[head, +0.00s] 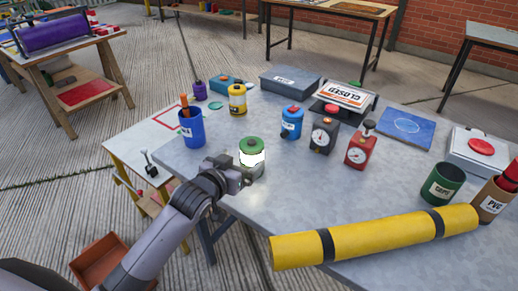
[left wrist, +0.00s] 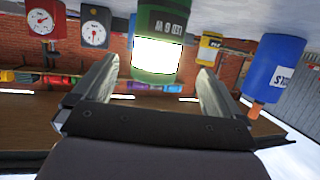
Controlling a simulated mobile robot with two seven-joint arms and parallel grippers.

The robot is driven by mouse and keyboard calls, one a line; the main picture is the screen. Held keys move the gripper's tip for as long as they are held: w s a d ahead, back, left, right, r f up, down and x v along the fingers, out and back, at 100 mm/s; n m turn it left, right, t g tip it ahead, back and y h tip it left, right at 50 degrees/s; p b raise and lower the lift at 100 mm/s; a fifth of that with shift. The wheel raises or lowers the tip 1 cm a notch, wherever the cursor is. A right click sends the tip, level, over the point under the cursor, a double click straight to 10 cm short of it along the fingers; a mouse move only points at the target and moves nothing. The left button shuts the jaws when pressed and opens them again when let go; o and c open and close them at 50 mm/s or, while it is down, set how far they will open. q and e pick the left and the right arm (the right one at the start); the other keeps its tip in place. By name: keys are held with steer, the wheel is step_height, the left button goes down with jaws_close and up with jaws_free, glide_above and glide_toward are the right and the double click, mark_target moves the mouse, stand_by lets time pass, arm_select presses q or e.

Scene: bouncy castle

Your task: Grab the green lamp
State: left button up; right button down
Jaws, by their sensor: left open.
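The green lamp (head: 252,145) stands upright on the grey table near its left front edge. It has a green cap and a bright white glowing band. My left gripper (head: 243,174) is open just in front of it, at the lower left, and hides part of its base. In the left wrist view, which is upside down, the lamp (left wrist: 158,40) shows between and beyond the two spread fingers. The gap between the fingers is empty there, and I cannot tell whether either finger touches the lamp. My right gripper is not in view.
A blue cup (head: 191,129) with an orange-handled tool stands left of the lamp. A yellow roll (head: 375,237) lies along the front.

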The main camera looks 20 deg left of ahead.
arm_select(q)
steer(key=shift+d+x, duration=0.15)
steer(key=shift+x, duration=1.55)
steer(key=shift+d+x, duration=0.1)
steer(key=shift+x, duration=1.55)
steer(key=shift+f, duration=0.1)
steer(key=c, duration=1.2)
steer(key=shift+c, duration=0.6)
